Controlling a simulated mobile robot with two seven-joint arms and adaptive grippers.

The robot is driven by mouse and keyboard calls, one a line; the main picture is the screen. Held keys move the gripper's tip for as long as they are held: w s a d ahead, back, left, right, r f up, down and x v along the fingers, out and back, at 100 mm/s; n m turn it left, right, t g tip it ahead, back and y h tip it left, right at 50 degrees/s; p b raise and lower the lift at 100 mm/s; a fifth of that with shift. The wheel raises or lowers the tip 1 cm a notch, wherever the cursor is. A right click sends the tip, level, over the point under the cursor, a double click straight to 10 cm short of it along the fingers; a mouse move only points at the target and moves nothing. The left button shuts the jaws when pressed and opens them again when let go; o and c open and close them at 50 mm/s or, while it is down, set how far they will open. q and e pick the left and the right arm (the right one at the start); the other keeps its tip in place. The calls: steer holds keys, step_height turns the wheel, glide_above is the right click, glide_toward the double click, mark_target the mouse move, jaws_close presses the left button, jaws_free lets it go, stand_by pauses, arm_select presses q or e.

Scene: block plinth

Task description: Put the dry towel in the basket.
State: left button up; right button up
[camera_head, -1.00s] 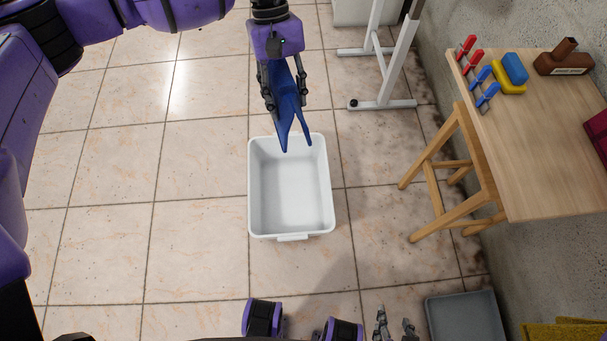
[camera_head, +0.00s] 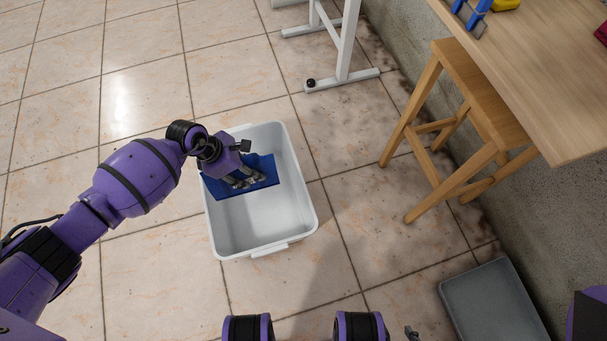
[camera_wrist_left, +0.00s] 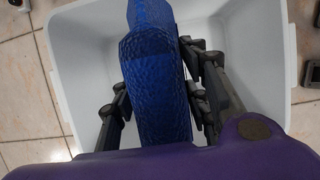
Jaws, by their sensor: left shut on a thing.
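The blue towel (camera_head: 262,170) hangs in my left gripper (camera_head: 240,182), inside the upper part of the white basket (camera_head: 305,205) on the floor. In the left wrist view the towel (camera_wrist_left: 152,75) stands between the gripper's dark fingers, with the basket wall (camera_wrist_left: 78,62) around them. My left gripper is shut on the towel. I cannot tell whether the towel touches the basket's bottom. Only a tip of my right gripper (camera_head: 411,333) shows at the bottom edge, so its jaws cannot be judged.
A wooden stool (camera_head: 455,100) and a wooden table (camera_head: 530,70) stand at the right by the concrete wall. A grey tray (camera_head: 492,305) lies on the floor at lower right. A white stand (camera_head: 345,45) is at the top. Tiled floor left of the basket is free.

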arm_select(q)
step_height(320, 180, down, 6)
steer(key=b, duration=0.3)
steer(key=shift+b, duration=0.4)
arm_select(e)
steer(key=f, duration=0.2)
steer(key=s+f, duration=0.1)
steer(key=f, duration=0.1)
steer(key=shift+s+f, duration=0.15)
steer(key=shift+f, duration=0.15)
arm_select(q)
steer(key=shift+r, duration=0.1)
steer(key=o, duration=1.3)
steer(key=shift+s, duration=0.1)
steer(key=v, duration=1.2)
